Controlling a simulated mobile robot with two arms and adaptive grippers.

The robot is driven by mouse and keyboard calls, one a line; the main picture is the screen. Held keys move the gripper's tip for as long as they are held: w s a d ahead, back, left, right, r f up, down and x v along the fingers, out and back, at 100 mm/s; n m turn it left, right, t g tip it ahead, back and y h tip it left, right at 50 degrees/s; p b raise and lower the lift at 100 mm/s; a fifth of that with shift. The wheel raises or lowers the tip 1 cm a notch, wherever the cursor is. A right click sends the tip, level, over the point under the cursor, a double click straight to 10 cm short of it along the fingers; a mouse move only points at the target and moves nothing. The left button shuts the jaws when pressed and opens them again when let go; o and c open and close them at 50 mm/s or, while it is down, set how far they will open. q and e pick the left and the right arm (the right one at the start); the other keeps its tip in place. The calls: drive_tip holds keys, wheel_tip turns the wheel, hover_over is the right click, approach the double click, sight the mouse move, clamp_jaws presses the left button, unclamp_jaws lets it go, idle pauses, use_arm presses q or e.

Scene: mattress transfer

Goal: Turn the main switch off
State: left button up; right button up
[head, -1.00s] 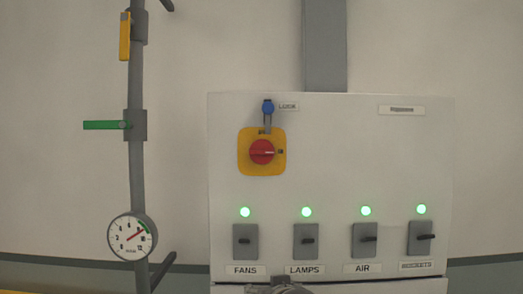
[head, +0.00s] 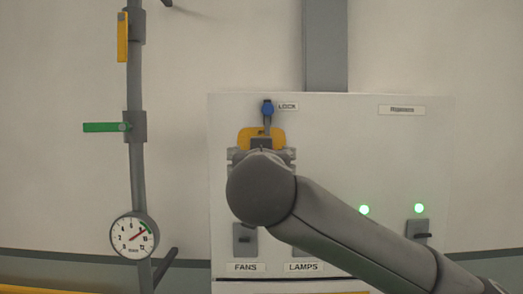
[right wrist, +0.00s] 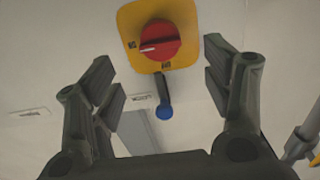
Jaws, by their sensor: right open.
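The main switch is a red rotary knob (right wrist: 159,40) on a yellow plate (right wrist: 134,17) in the right wrist view, its pale mark lying roughly sideways. In the head view only the top of the yellow plate (head: 262,134) shows; my right arm hides the knob. My right gripper (right wrist: 158,72) is open and empty, its fingers apart on both sides below the knob in the wrist view, not visibly touching it. In the head view it (head: 262,156) is in front of the plate. A blue-ended lock piece (head: 267,108) is above the plate, also in the wrist view (right wrist: 164,110). My left gripper is not in view.
Two green lights (head: 364,210) are lit at right. A pipe (head: 137,180) with a green lever (head: 103,127), yellow lever (head: 122,38) and gauge (head: 133,236) is at left.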

drive_tip(key=w+p, duration=0.4)
drive_tip(key=w, duration=0.4)
drive_tip(key=shift+w+p, duration=0.35)
drive_tip(key=shift+p, duration=0.05)
drive_tip(key=shift+c, duration=0.3)
